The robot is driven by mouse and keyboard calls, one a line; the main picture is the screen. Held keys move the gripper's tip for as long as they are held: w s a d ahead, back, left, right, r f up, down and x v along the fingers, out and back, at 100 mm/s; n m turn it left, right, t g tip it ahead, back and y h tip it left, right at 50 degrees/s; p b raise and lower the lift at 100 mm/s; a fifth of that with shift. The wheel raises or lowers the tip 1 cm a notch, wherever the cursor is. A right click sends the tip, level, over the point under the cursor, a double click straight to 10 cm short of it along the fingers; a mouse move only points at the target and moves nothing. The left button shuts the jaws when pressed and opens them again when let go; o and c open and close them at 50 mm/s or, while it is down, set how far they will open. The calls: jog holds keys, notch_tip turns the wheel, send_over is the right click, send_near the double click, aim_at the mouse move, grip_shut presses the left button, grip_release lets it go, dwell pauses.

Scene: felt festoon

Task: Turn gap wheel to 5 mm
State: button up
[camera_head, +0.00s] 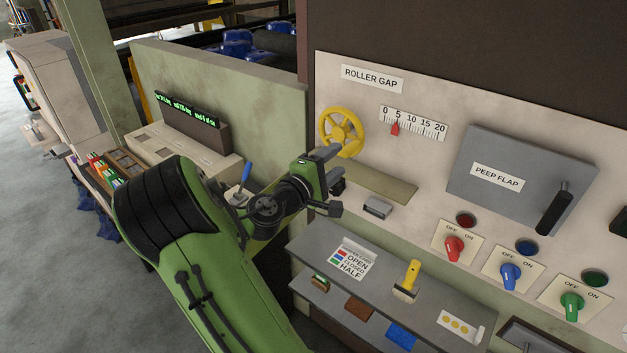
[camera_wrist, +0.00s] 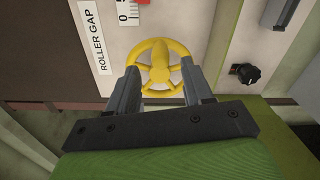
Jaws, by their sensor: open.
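The yellow gap wheel (camera_head: 342,130) is a spoked handwheel on the pale panel under the ROLLER GAP label (camera_head: 372,78). It also shows in the wrist view (camera_wrist: 160,68). The scale (camera_head: 414,122) beside it runs from 0 to 20, and its red pointer (camera_head: 395,129) stands at about the 5 mark. My gripper (camera_head: 334,180) is open just in front of and below the wheel. In the wrist view, one finger is on each side of the wheel's near part. I cannot tell whether either finger touches the rim.
A grey PEEP FLAP (camera_head: 510,180) with a black handle is at right. Red (camera_head: 454,246), blue (camera_head: 510,275) and green (camera_head: 572,305) switches sit below it. A shelf (camera_head: 440,300) with a yellow-handled scraper (camera_head: 409,280) juts out below my gripper.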

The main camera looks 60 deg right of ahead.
jog(key=w+a, duration=0.1)
jog(key=a, duration=0.9)
jog(key=shift+w+b, duration=0.2)
jog(key=shift+b, duration=0.1)
jog(key=shift+d, duration=0.1)
